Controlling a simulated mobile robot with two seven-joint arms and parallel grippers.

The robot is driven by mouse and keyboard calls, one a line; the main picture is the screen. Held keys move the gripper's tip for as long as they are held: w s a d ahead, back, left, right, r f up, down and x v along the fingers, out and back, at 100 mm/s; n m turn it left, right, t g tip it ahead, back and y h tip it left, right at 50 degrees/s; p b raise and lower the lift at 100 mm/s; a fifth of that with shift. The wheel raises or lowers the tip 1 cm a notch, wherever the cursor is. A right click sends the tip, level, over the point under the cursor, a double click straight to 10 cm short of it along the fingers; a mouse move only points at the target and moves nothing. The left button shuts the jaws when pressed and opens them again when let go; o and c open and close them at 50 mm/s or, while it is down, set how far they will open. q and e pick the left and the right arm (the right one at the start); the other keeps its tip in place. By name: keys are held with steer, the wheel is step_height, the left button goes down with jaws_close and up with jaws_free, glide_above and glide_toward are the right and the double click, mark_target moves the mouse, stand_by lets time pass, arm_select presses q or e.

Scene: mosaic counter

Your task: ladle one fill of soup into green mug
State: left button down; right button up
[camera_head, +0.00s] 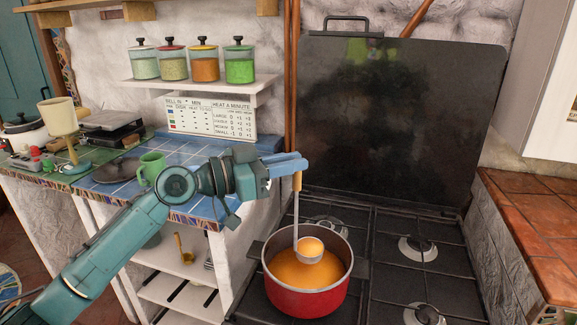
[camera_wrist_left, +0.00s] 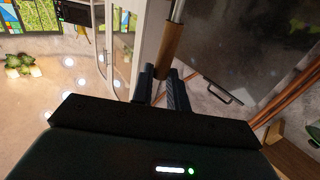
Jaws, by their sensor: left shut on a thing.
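My left gripper (camera_head: 297,165) is shut on the wooden handle of the ladle (camera_head: 296,215). The ladle hangs upright, and its bowl is full of orange soup (camera_head: 311,246). The bowl is over the red pot (camera_head: 306,303), which holds more orange soup; I cannot tell if the bowl touches the soup below. In the left wrist view the ladle handle (camera_wrist_left: 172,50) rises between the fingers. The green mug (camera_head: 151,166) stands upright on the blue-tiled counter at the left, partly behind my left arm. The inside of the mug cannot be made out. My right gripper is not in view.
The pot stands on a black gas stove (camera_head: 390,245) with a dark raised lid (camera_head: 400,120) behind. Several jars (camera_head: 205,64) line a wall shelf.

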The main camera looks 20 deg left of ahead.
arm_select(q)
steer(key=shift+r+p, duration=1)
steer(key=shift+r, duration=0.9)
